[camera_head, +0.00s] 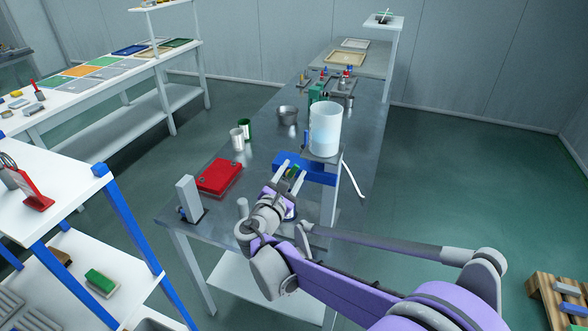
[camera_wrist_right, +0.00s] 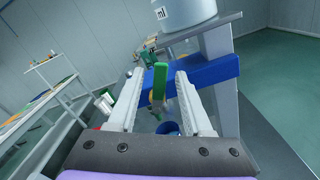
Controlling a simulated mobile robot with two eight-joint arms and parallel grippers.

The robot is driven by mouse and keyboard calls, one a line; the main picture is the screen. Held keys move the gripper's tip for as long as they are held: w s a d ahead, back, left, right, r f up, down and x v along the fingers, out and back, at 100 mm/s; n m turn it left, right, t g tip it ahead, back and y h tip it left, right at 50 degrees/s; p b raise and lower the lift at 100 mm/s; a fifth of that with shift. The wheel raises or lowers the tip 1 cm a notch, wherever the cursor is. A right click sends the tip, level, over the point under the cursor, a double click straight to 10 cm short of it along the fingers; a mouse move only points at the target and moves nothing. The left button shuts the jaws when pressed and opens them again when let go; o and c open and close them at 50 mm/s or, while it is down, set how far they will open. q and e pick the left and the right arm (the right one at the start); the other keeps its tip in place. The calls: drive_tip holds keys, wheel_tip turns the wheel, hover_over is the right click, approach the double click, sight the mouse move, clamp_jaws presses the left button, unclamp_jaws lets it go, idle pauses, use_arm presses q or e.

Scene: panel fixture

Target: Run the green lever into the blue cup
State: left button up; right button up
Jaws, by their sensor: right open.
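The green lever (camera_wrist_right: 159,80) points up between the two fingers of my right gripper (camera_wrist_right: 160,73) in the wrist view. The fingers are apart, with a gap on each side of the lever. In the head view the lever (camera_head: 296,169) shows small at my right gripper (camera_head: 286,177), in front of the blue crossbar (camera_head: 320,174) of a stand. The stand carries a large translucent white tank (camera_head: 325,130). My left gripper is out of view.
A red box (camera_head: 219,177) and a grey upright post (camera_head: 188,196) are left of the stand on the metal table. A white strip (camera_head: 353,178) hangs right of the tank.

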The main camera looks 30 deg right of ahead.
drive_tip(key=shift+w+d, duration=0.45)
drive_tip(key=shift+d, duration=0.05)
clamp_jaws()
